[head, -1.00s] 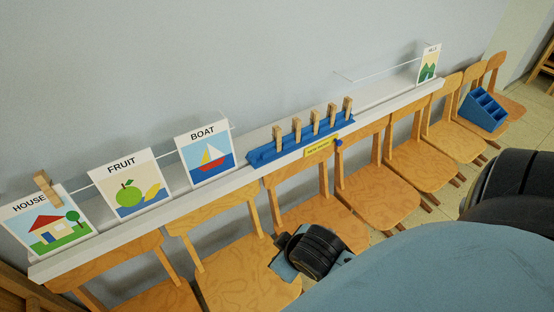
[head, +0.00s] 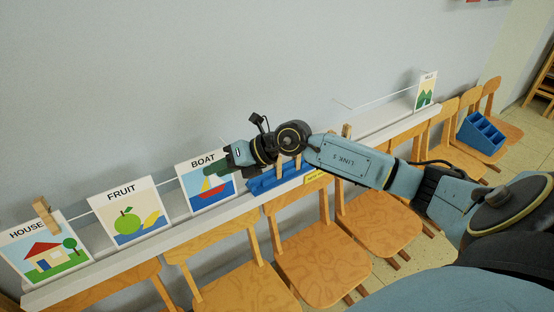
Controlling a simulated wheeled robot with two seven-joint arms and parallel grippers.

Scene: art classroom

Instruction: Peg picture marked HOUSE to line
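The HOUSE picture (head: 46,262), a white card with a red-roofed house and a tree, stands on the ledge at the far left. A wooden peg (head: 42,212) sits at its top edge, near the end of the white line (head: 80,213). My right gripper (head: 226,164) reaches in from the right and is in front of the right part of the BOAT picture (head: 207,190). Its fingers are too small and dark to show their opening. The blue peg rack (head: 262,184) is partly hidden behind my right arm. My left gripper is out of view.
The FRUIT picture (head: 127,213) stands between HOUSE and BOAT. A HILL picture (head: 426,91) is at the ledge's far right. Wooden chairs (head: 305,252) line the front of the white ledge (head: 158,236). A blue caddy (head: 481,134) sits on a right chair.

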